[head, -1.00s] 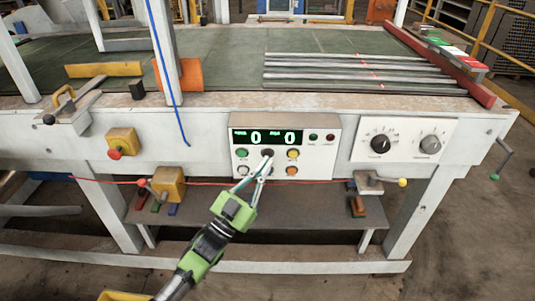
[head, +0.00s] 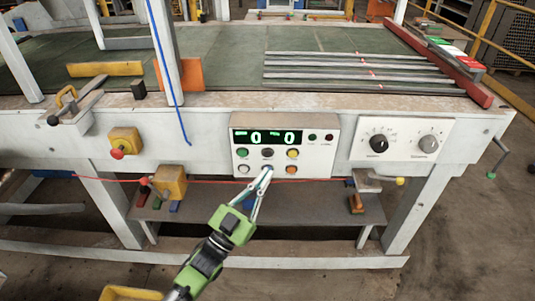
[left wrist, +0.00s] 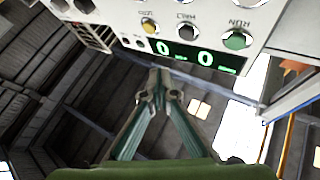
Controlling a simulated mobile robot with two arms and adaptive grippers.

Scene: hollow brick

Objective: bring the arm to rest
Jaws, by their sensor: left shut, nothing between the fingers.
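My left gripper (head: 264,179) is in front of the lower part of the control panel (head: 309,152) in the head view. Its arm comes in from the bottom. Its fingers are shut together with nothing between them, and they also show in the left wrist view (left wrist: 160,85). The panel has a green-lit display (head: 266,136) and several coloured push buttons. The fingertips overlap the lower row of buttons in the head view; I cannot tell whether they touch the panel. My right gripper is not in view.
The machine's pale front beam (head: 70,130) and bench run across the view. A knob panel (head: 404,142) is to the right. A red cord (head: 320,181) runs below the control panel, above a shelf (head: 300,205). A yellow block with a red knob (head: 125,142) juts out at left.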

